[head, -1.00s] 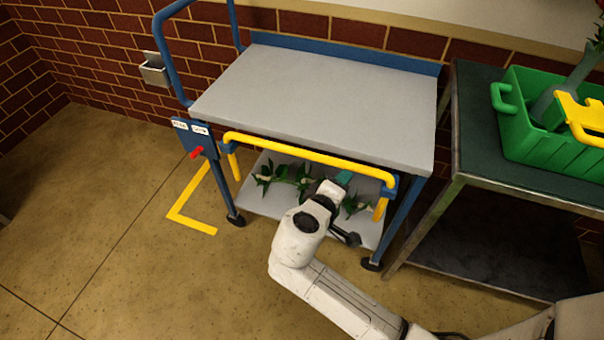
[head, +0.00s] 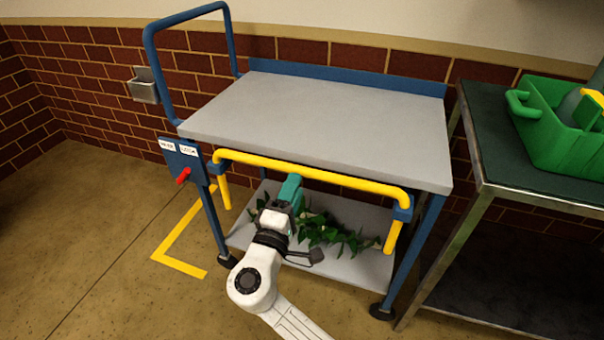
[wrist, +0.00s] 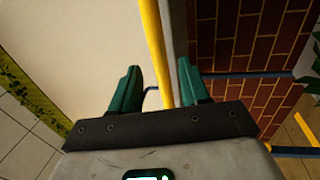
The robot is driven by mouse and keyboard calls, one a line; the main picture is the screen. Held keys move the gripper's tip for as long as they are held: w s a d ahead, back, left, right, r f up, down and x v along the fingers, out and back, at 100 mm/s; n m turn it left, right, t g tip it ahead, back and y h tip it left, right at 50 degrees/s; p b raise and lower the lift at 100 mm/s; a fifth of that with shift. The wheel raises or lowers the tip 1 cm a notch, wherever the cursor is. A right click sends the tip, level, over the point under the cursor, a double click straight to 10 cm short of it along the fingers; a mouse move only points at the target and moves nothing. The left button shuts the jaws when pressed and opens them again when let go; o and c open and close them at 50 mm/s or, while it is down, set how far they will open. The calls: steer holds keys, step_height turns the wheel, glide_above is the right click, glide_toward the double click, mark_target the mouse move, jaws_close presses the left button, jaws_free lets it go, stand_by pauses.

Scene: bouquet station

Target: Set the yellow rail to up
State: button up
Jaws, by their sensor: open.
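The yellow rail (head: 310,173) runs across the front of the cart, just below the front edge of its grey top. Its end legs hang down beside blue brackets. In the head view my gripper (head: 289,188) is at the rail's underside, left of its middle, with a teal finger reaching up to it. In the wrist view the yellow rail (wrist: 152,35) runs lengthwise between the two teal fingers of my gripper (wrist: 160,85). The fingers are apart, and I cannot tell whether either one touches the rail.
The cart's grey top (head: 310,120) is bare. Green foliage (head: 325,230) lies on its lower shelf. A blue panel with a red lever (head: 183,176) is at the left post. A dark table (head: 490,150) with a green crate (head: 550,130) stands close on the right.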

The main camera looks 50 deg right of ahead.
mark_target(302, 172)
steer(key=x, duration=0.6)
jaws_close()
stand_by(0.4)
